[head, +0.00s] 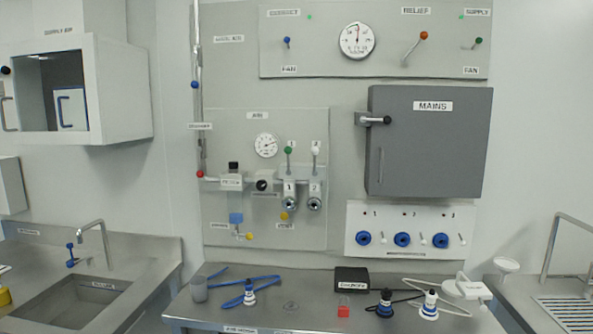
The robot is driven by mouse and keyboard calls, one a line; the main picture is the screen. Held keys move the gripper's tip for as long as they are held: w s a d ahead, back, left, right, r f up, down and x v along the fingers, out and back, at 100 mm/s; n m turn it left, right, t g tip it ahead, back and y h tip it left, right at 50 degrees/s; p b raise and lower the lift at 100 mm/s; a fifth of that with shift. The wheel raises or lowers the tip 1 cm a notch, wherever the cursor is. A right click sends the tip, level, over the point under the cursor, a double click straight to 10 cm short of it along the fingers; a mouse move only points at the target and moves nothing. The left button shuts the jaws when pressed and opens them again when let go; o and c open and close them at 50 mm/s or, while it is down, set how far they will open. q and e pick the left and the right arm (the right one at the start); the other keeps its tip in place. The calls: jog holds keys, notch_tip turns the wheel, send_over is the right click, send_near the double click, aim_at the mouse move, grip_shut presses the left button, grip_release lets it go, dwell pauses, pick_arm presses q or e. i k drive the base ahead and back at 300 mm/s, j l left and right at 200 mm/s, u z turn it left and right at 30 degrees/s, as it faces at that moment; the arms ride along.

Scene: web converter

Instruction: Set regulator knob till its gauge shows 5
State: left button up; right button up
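The small round gauge (266,145) with a white face is on the grey wall panel, under a label that seems to read AIR. Its needle and numbers are too small to read. A black round knob (264,184), likely the regulator knob, sits below the gauge on the pipe line, to the right of a grey block (231,182) with a black top. I cannot make out any mark on the knob. Neither of my grippers shows in the head view, and nothing touches the knob or gauge.
Green- and white-tipped levers (288,151) and two round ports (289,204) are right of the knob. A yellow-handled valve (248,236) is below. The steel bench (290,306) holds a blue strap, a cup, plugs and a black box. A larger gauge (357,40) is above.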

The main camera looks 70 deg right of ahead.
aim_at(261, 184)
jog(key=z, duration=2.15)
jog(key=i+j, duration=0.15)
jog(key=j, duration=0.2)
jog(key=i+j, duration=0.15)
jog(key=j, duration=0.2)
jog(key=i+j, duration=0.15)
jog(key=j, duration=0.2)
